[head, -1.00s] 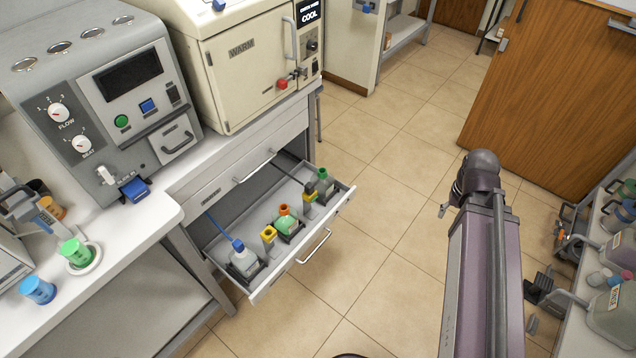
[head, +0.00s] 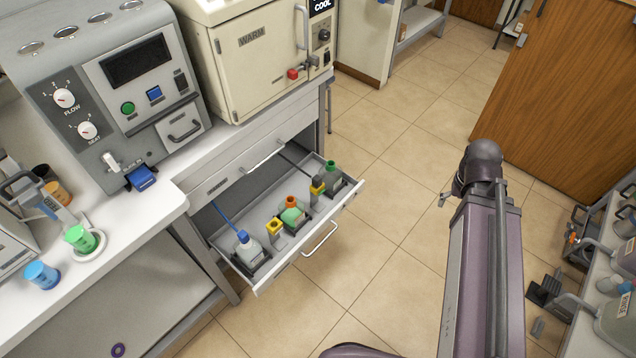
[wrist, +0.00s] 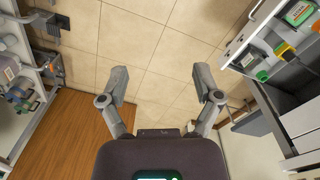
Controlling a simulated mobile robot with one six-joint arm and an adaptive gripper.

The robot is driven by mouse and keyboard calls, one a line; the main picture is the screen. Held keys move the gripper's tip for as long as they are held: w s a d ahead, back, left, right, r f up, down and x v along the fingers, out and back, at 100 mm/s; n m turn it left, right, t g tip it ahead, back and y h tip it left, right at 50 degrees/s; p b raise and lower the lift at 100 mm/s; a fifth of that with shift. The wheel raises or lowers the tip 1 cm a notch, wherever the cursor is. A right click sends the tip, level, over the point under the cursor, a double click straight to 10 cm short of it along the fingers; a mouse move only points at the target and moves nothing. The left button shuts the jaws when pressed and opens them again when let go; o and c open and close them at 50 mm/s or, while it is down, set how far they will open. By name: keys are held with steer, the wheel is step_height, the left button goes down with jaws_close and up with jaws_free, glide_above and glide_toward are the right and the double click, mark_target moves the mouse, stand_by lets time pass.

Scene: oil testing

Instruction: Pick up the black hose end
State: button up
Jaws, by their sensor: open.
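The black hose (head: 297,163) runs from the cabinet into the open drawer. Its end (head: 317,181) seems to sit at the yellow-topped holder between the orange-capped and green-capped bottles; the exact fit is too small to tell. The wrist view shows a yellow holder (wrist: 282,48) at the upper right, with a dark part beside it. My gripper (wrist: 162,82) is open and empty, its two fingers spread over the tiled floor, well apart from the drawer. In the head view my arm stands right of the drawer and mostly hides the gripper.
The drawer (head: 335,211) also holds a blue-capped bottle (head: 247,250) with a blue hose, and another yellow holder (head: 273,227). The floor (head: 395,215) between drawer and arm is clear. A wooden door (head: 560,110) and a bench with jugs (head: 612,322) stand to the right.

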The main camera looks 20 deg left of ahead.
steer(key=w+a+f+n+t+h+b, duration=0.25)
steer(key=w+a+f+n+b, duration=0.35)
steer(key=a+f+n+b, duration=0.3)
steer(key=n+t+h+b, duration=0.2)
steer(key=n+t+b, duration=0.8)
steer(key=n+b, duration=1.3)
glide_toward(314, 180)
steer(key=s+a+m, duration=0.1)
steer(key=s, duration=0.1)
steer(key=shift+w+a+r, duration=0.1)
steer(key=shift+r, duration=0.35)
steer(key=shift+w+b, duration=0.1)
steer(key=shift+b, duration=0.2)
steer(key=b+x, duration=0.3)
steer(key=x, duration=0.4)
steer(key=shift+f, duration=0.15)
steer(key=shift+w+d+f, duration=0.15)
steer(key=shift+w+d, duration=0.3)
steer(key=shift+w, duration=0.15)
